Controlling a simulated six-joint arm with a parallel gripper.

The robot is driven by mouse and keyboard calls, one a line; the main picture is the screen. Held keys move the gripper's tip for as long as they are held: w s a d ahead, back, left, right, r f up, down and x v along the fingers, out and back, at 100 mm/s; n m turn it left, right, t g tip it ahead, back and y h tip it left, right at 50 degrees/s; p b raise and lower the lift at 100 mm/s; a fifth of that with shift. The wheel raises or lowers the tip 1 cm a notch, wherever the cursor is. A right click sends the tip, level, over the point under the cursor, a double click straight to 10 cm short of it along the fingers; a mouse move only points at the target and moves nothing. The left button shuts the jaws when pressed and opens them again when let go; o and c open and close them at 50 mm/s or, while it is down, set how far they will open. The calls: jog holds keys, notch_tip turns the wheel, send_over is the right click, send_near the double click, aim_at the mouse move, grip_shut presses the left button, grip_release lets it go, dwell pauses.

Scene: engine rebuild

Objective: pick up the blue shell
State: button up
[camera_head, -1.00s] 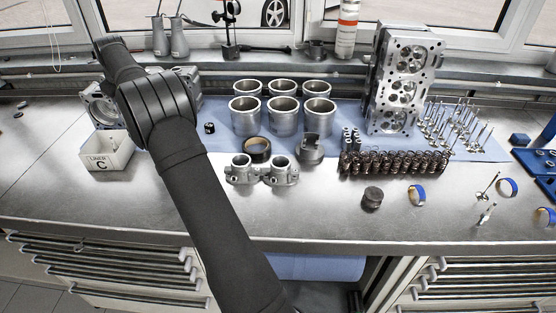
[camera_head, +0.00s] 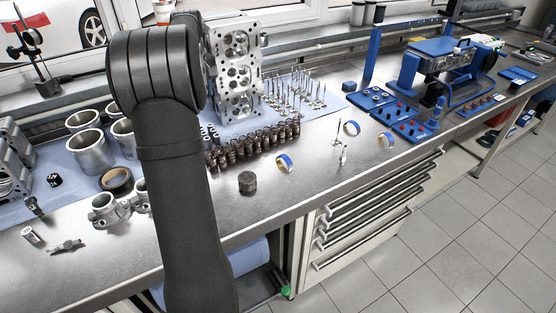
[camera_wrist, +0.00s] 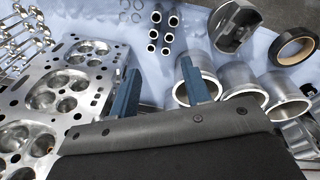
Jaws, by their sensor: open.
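The nearest blue shell (camera_head: 284,162) is right of a dark cylinder. In the head view my arm hides the gripper.
The cylinder head (camera_head: 236,75) stands behind a row of springs (camera_head: 255,143), with upright valves (camera_head: 296,96) beside it. A dark cylinder (camera_head: 247,183) is near the shells. Blue trays (camera_head: 405,127) lie further right. The steel around the shells is mostly clear.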

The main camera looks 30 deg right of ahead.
jog(key=s+d+m, duration=0.2)
jog(key=s+d, duration=0.6)
jog(key=d, duration=0.2)
jog(key=m+g, duration=0.1)
jog(key=g, duration=0.1)
send_over(286, 157)
jog(key=shift+y, duration=0.3)
jog(key=f, duration=1.2)
jog(key=shift+w+f, duration=0.1)
jog(key=shift+w, duration=0.1)
jog(key=shift+s+a+f, duration=0.1)
jog(key=shift+f, duration=1.2)
jog(key=shift+s+f, duration=0.1)
jog(key=shift+f, duration=1.15)
grip_shut()
